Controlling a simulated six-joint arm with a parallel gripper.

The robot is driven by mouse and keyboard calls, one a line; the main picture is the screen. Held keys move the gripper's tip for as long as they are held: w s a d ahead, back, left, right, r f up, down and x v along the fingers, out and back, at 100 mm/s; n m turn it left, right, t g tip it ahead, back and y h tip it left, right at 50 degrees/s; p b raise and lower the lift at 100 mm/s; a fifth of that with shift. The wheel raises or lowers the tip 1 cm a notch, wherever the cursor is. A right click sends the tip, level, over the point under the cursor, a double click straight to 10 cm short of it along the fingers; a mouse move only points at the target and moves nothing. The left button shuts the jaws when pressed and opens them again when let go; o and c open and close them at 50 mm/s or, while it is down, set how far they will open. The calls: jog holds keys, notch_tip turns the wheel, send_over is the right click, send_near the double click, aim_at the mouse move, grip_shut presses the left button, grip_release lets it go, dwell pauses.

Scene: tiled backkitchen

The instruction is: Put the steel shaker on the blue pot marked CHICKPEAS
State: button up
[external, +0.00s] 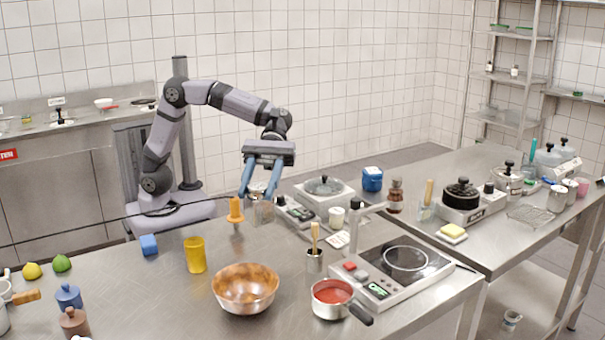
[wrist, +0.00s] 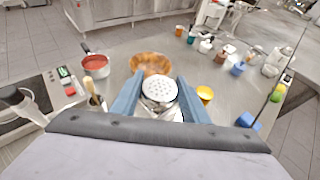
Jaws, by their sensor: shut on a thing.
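The steel shaker (wrist: 159,88) with its pale perforated top is between the fingers of my gripper (wrist: 158,95) in the wrist view. In the external view my gripper (external: 260,190) points down and is shut on the shaker (external: 263,213), behind the orange squeeze bottle. Whether the shaker touches the counter is hard to tell. A small blue lidded pot (external: 68,297) stands at the front left, far from my gripper; it also shows in the wrist view (wrist: 238,69). No lettering is readable on it.
A brown pot (external: 75,322) is beside the blue one. The counter's left middle has free room.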

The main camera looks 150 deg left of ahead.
jog(key=shift+r, duration=0.5)
